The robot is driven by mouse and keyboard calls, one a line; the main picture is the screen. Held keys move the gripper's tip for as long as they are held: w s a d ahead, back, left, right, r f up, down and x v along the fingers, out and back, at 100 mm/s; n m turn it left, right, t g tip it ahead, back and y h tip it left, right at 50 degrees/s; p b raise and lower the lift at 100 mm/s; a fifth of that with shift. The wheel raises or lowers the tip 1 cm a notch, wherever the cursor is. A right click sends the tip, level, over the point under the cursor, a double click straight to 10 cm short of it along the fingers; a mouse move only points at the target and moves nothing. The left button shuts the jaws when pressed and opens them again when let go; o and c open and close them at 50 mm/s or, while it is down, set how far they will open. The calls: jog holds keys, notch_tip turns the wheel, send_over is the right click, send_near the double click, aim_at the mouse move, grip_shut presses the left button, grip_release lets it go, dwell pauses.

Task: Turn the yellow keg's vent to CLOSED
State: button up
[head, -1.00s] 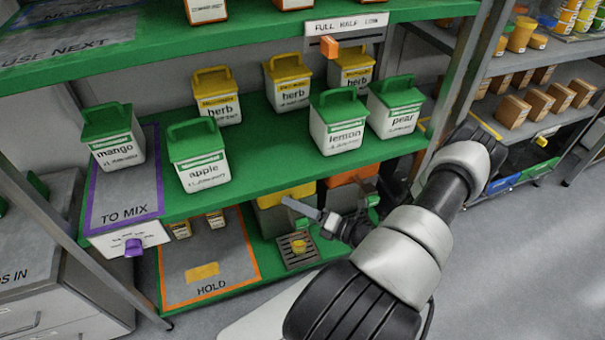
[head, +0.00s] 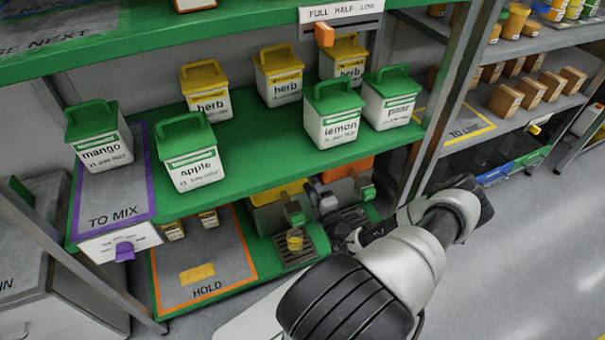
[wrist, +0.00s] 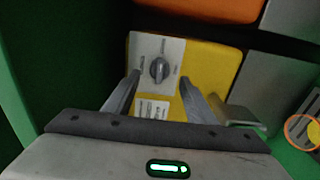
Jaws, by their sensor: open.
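The yellow keg (head: 262,214) lies on the bottom green shelf, partly hidden under the shelf above. In the wrist view its yellow face (wrist: 205,62) carries a pale plate with a grey vent knob (wrist: 159,70). The knob's ridge points roughly up and down in that view; the labels around it are too small to read. My gripper (wrist: 160,79) is open and empty, with one finger on each side of the knob. Whether the fingers touch it cannot be told. In the head view my arm hides most of the gripper.
An orange keg (head: 347,168) stands right of the yellow one. A drip grate (head: 296,252) with a small yellow cup lies in front. The HOLD mat (head: 232,262) is to the left. The green shelf above (head: 265,150) bears several tubs and sits close over the kegs.

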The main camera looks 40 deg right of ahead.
jog(key=b+x, duration=0.1)
jog(key=x, duration=0.4)
jog(key=shift+w, duration=0.4)
jog(key=c, duration=1)
jog(key=shift+c, duration=0.2)
jog(key=shift+n+p, duration=0.35)
jog(key=shift+n, duration=0.05)
jog(key=n+p, duration=0.6)
jog(key=n, duration=1.1)
jog(key=shift+a+r+p, duration=0.1)
jog(key=shift+p, duration=0.3)
